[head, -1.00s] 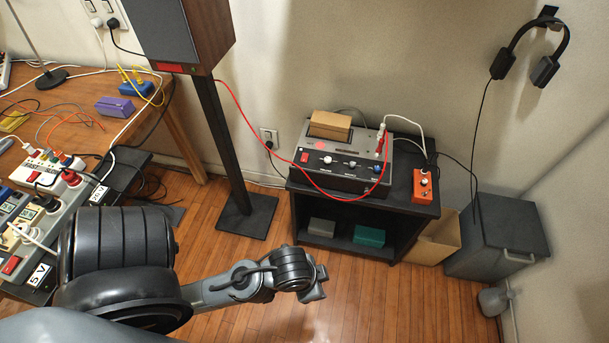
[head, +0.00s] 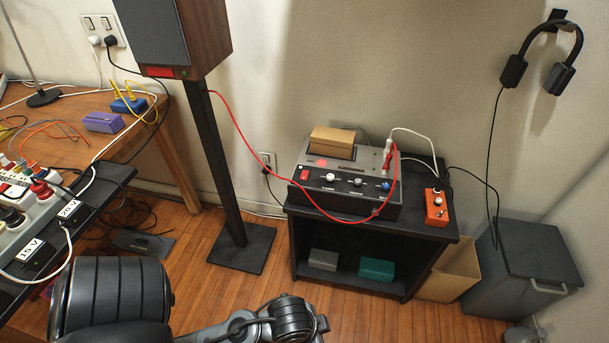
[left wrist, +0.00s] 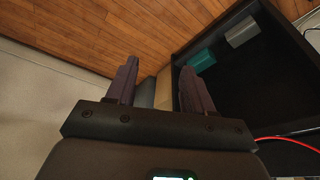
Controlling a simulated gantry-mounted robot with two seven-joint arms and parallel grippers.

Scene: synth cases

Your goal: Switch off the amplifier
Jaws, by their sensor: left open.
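The amplifier (head: 349,207) is a grey box with a dark front panel on top of a black shelf unit. A red rocker switch (head: 304,174) sits at the left of its panel, beside several knobs. A tan box (head: 332,139) rests on its top. A red cable and a white plug are at its right side. My left arm reaches in low in the head view, in front of the shelf and apart from the amplifier. My left gripper (left wrist: 158,78) is open and empty in the left wrist view. The right gripper is not in view.
An orange pedal (head: 437,208) stands on the shelf top (head: 415,233), right of the amplifier. A speaker stand (head: 217,160) rises to its left, with the red cable hanging between. A bin (head: 525,265) stands at the right. The floor before the shelf is clear.

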